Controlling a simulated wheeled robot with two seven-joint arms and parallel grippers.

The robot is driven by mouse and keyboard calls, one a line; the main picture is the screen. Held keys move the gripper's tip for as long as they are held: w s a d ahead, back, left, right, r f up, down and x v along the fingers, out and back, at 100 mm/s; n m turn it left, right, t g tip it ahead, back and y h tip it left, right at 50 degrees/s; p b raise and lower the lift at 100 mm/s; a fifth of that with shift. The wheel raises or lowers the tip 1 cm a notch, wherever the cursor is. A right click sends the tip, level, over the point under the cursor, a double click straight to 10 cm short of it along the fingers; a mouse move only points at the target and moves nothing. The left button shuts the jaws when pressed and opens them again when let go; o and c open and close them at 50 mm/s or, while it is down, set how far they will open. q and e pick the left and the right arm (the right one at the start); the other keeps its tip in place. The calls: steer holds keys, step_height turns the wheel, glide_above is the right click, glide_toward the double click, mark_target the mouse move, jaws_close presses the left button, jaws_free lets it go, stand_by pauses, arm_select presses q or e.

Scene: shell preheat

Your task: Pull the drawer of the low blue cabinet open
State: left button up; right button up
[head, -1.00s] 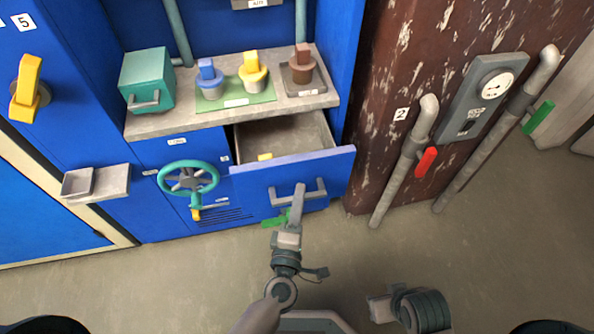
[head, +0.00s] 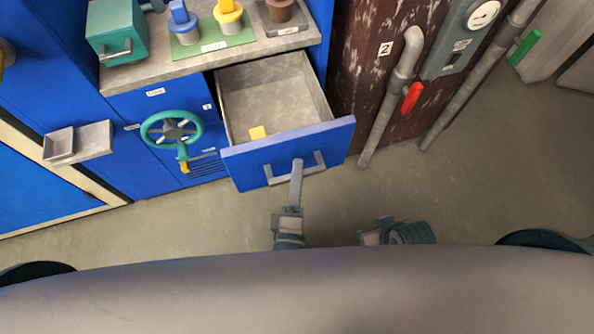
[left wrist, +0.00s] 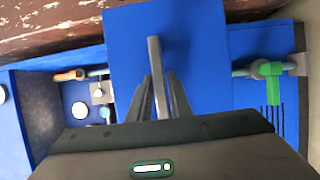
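The low blue cabinet (head: 118,108) stands under a grey worktop in the head view. A grey bar handle (head: 318,162) is on the blue drawer front.
A teal handwheel (head: 170,128) and a small grey shelf (head: 92,142) are left of the drawer. A teal box (head: 117,30) and plugs stand on the worktop (head: 175,70). A pipe with a red lever (head: 411,98) is to the right. The floor (head: 470,190) at right is clear.

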arm_select(q)
steer(key=shift+o, duration=0.9)
steer(key=shift+s, duration=0.1)
steer(key=s+a, duration=0.1)
steer(key=s, duration=0.6)
steer(key=shift+a, duration=0.1)
